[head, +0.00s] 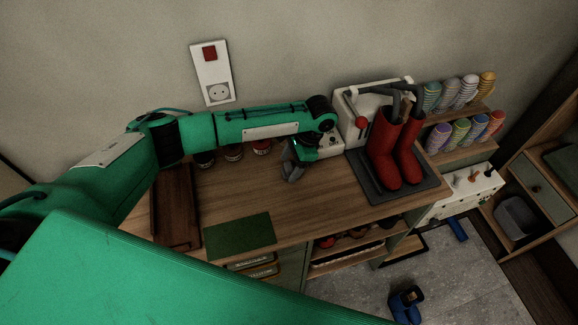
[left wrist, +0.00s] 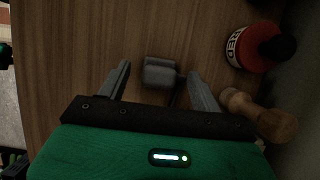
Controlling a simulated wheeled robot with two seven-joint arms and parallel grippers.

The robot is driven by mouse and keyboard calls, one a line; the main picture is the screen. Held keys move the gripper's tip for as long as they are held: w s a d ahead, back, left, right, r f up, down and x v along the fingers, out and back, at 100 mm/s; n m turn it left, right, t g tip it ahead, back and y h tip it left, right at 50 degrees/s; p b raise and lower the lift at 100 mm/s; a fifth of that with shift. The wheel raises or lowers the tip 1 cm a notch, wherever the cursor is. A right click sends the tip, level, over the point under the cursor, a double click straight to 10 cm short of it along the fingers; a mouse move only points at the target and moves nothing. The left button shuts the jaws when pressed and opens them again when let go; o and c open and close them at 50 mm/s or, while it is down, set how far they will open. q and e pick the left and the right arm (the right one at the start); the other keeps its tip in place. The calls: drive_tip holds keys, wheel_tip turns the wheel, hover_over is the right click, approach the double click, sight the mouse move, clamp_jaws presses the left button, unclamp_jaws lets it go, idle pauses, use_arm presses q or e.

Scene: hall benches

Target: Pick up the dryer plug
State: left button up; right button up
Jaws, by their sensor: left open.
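The dryer plug (left wrist: 160,72), a small dark grey block, lies on the wooden bench top in the left wrist view. My left gripper (left wrist: 158,78) is open, with one finger on each side of the plug and a gap to both. I cannot tell how far above the bench the fingertips are. In the head view my left gripper (head: 292,172) points down over the bench, left of the boot dryer (head: 352,118). Red boots (head: 385,150) stand at the dryer. I cannot make out the plug there. My right gripper is not in view.
A red bottle (left wrist: 250,48) and a wooden-handled thing (left wrist: 262,114) lie close to the right finger. A wall socket (head: 218,92) with a red switch (head: 209,53) is above the bench (head: 225,190). A green mat (head: 239,235) lies at the front edge.

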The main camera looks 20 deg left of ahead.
use_arm(q)
drive_tip(key=shift+s+a+f, duration=0.2)
drive_tip(key=shift+a+f, duration=0.05)
drive_tip(key=shift+f, duration=0.35)
drive_tip(key=c, duration=1)
